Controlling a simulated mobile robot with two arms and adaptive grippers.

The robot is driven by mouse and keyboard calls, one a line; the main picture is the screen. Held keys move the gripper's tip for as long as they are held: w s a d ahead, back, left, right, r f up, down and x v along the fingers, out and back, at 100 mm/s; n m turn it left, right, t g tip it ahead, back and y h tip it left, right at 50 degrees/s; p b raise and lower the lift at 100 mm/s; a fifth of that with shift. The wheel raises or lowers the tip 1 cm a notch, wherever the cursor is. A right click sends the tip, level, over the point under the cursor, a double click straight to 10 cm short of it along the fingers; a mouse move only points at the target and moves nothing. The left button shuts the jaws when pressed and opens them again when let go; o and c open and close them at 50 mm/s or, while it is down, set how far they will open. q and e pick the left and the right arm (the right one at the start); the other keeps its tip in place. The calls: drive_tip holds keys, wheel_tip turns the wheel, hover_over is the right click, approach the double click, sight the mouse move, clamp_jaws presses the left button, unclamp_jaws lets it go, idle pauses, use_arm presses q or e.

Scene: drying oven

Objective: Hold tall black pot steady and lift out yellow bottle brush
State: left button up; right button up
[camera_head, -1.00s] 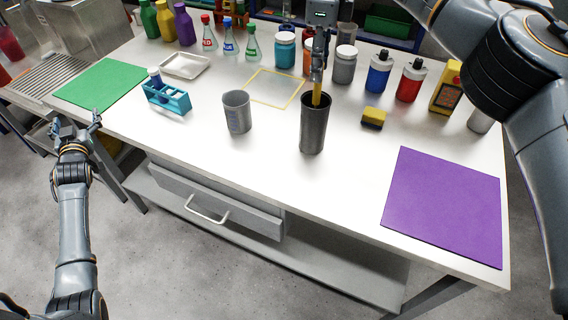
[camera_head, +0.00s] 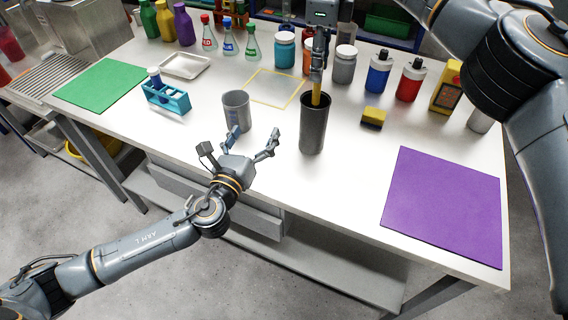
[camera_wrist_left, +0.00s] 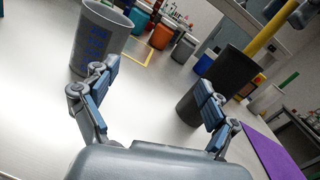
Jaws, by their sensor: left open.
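The tall black pot (camera_head: 313,132) stands upright on the white table, right of the grey cup. The yellow bottle brush (camera_head: 316,98) stands in it; its lower part is hidden inside. My right gripper (camera_head: 317,72) points down above the pot and looks shut on the brush's upper end. My left gripper (camera_head: 254,138) is open and empty at the table's front edge, left of the pot and apart from it. In the left wrist view, the pot (camera_wrist_left: 222,80) is beyond the right finger, and the brush's yellow shaft (camera_wrist_left: 263,36) rises from it.
The grey cup (camera_head: 237,110) stands close to the left gripper's left finger. A yellow sponge (camera_head: 373,117) lies right of the pot. The purple mat (camera_head: 442,205) lies bare at right.

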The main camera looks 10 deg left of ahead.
sight(307, 134)
use_arm(q)
drive_tip(key=s+d+m+h, duration=0.1)
drive_tip(key=s+d, duration=0.1)
drive_tip(key=s+d+m+g+h, duration=0.1)
drive_tip(key=s+d+m, duration=0.1)
drive_tip(key=d, duration=0.1)
drive_tip(key=s+d+f+m+h, duration=0.1)
drive_tip(key=s+d, duration=0.1)
drive_tip(key=s, duration=0.1)
drive_tip(key=shift+d+m, duration=0.25)
drive_tip(key=shift+m, duration=0.15)
drive_tip(key=shift+d, duration=0.2)
drive_tip(key=x, duration=1.3)
drive_tip(key=shift+w+d+f, duration=0.2)
drive_tip(key=shift+d+f, duration=0.05)
drive_tip(key=c, duration=1.2)
drive_tip(key=shift+c, duration=0.2)
